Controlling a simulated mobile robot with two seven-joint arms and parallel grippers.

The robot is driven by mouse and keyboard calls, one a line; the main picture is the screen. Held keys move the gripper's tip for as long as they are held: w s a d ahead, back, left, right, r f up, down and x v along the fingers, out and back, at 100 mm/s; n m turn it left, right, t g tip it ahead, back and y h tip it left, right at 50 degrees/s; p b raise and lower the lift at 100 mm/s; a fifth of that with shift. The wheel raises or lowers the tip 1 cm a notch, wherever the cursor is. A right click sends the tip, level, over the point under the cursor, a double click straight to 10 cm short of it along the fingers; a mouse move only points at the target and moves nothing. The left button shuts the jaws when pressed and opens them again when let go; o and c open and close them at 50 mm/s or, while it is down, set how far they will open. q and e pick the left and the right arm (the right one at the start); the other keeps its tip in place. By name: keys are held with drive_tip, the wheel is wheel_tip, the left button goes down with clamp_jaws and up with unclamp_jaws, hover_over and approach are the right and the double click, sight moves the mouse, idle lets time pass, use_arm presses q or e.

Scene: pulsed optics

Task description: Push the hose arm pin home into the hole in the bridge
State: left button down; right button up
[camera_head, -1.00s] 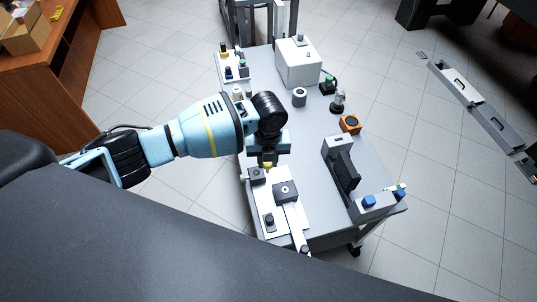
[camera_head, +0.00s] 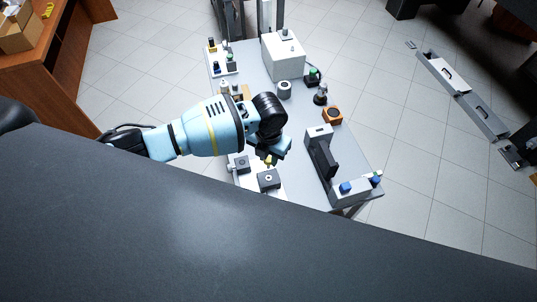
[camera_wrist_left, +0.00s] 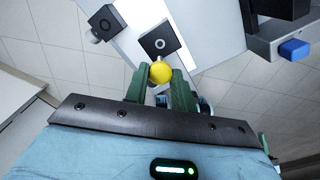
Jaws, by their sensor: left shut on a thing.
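My left gripper (camera_head: 270,157) is over the white plate on the grey cart. In the left wrist view its green fingers (camera_wrist_left: 159,84) are shut on a yellow round-headed piece (camera_wrist_left: 160,72), which seems to be the hose arm pin. The yellow also shows small below the gripper in the head view (camera_head: 269,162). Just beyond it is a dark block with a light-ringed round hole (camera_wrist_left: 158,43), likely the bridge; it also shows in the head view (camera_head: 268,180). The yellow head hides the pin's lower end, so I cannot tell whether it is in a hole. My right gripper is out of view.
A second dark block (camera_wrist_left: 104,22) stands beside the holed one. A grey bracket with blue knobs (camera_head: 323,165) stands to the right on the cart. A dark surface (camera_head: 200,235) fills the foreground.

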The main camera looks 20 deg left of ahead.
sight(269, 165)
use_arm(q)
drive_tip(key=shift+f+b, duration=1)
drive_tip(key=shift+f, duration=1.8)
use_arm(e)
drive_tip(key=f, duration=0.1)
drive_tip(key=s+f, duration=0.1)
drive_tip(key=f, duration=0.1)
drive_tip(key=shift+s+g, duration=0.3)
use_arm(q)
drive_tip(key=shift+b, duration=0.3)
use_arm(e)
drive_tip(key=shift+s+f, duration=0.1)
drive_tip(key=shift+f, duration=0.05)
use_arm(q)
drive_tip(key=shift+f, duration=0.45)
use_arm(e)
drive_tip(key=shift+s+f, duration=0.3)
use_arm(q)
drive_tip(key=shift+f+b, duration=0.25)
drive_tip(key=shift+b, duration=0.05)
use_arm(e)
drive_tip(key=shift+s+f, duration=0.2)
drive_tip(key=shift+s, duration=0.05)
use_arm(q)
drive_tip(key=shift+f+b, duration=0.3)
drive_tip(key=shift+f, duration=0.4)
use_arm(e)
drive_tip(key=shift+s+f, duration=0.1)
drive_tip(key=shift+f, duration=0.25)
